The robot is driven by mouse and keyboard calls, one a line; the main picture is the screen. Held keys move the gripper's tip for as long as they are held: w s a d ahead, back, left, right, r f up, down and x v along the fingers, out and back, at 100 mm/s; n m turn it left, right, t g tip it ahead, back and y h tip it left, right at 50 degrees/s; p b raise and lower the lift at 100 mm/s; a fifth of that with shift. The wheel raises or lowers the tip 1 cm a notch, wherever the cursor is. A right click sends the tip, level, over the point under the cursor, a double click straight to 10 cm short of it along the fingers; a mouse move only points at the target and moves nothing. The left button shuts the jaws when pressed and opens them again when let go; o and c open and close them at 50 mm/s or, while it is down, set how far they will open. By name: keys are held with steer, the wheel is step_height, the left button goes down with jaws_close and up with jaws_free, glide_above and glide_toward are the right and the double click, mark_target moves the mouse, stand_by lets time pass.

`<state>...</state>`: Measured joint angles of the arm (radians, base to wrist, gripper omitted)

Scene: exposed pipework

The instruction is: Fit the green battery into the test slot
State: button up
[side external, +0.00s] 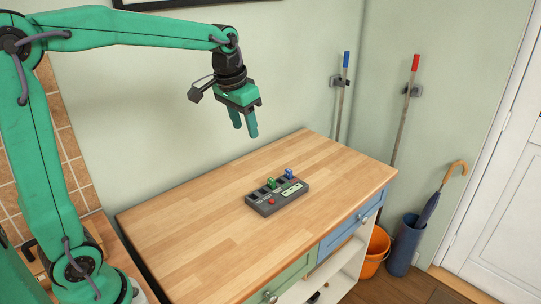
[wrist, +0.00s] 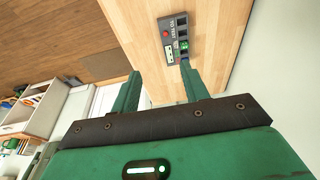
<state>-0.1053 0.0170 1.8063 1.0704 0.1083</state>
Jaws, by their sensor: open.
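The green battery (side external: 271,183) stands upright in the dark grey battery box (side external: 262,207) on the wooden worktop; it also shows in the wrist view (wrist: 183,45). A blue battery (side external: 289,173) stands in the same box, farther right. In the wrist view the right finger covers part of the box's near end. My gripper (side external: 245,131) is open and empty, well above the worktop, up and left of the box, fingers pointing down.
The wooden worktop (side external: 190,220) is clear around the box. A wall stands behind it. To the right, off the worktop, are an orange bucket (side external: 374,252), a blue umbrella stand (side external: 403,245) and two long handles against the wall.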

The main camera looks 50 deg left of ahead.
steer(key=s+d+f+t, duration=0.1)
steer(key=s+d, duration=0.1)
steer(key=s, duration=0.7)
steer(key=s+d+f+t, duration=0.1)
steer(key=s+d+f, duration=0.1)
steer(key=s, duration=0.8)
steer(key=shift+s+d+t, duration=0.2)
steer(key=shift+t, duration=0.2)
